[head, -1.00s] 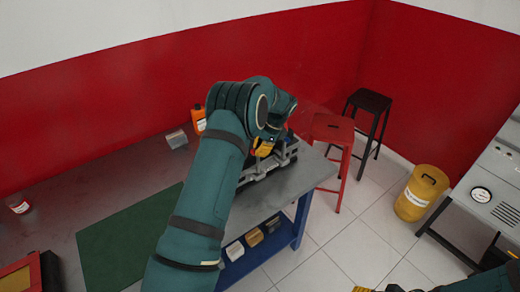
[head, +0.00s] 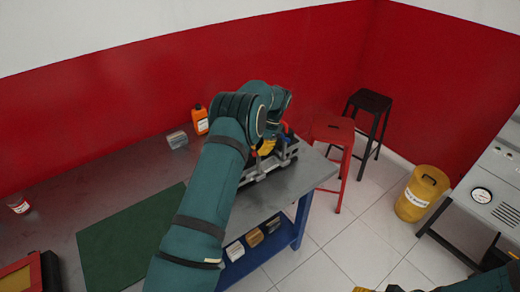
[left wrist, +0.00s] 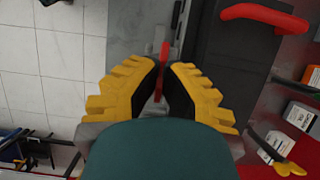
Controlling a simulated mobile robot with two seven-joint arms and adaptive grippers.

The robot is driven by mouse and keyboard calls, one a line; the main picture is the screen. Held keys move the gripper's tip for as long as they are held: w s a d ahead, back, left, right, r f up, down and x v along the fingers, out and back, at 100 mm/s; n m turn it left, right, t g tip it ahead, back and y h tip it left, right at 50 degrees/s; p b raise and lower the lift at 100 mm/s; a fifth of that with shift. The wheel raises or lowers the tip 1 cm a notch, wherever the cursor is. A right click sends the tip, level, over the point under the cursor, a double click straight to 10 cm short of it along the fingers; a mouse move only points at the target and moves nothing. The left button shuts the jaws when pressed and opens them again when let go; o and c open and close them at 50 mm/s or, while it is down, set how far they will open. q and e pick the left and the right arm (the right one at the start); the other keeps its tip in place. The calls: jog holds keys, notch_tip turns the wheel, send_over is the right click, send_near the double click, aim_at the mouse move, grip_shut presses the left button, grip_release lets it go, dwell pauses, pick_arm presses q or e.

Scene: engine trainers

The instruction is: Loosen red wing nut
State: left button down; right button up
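The red wing nut (left wrist: 162,62) shows in the left wrist view as a thin red piece between the fingertips of my left gripper (left wrist: 164,66). The yellow fingers with black pads stand close on either side of it. I cannot tell whether the pads touch it. In the head view my left gripper (head: 265,148) is at the engine trainer (head: 270,168), mostly hidden behind my arm. The wing nut cannot be made out there. Yellow parts of my right gripper (head: 368,289) show at the bottom edge, cut off.
The trainer stands near the right end of the grey bench (head: 150,165). An orange bottle (head: 200,121) and a small block (head: 177,139) are behind. A green mat (head: 125,230) lies left. A red stool (head: 333,131) stands right. A red handle (left wrist: 262,14) shows in the wrist view.

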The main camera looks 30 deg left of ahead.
pick_arm(q)
jog(key=c, duration=1.1)
grip_release()
jog(key=shift+c, duration=0.2)
jog(key=v, duration=1.2)
jog(key=shift+f, duration=0.1)
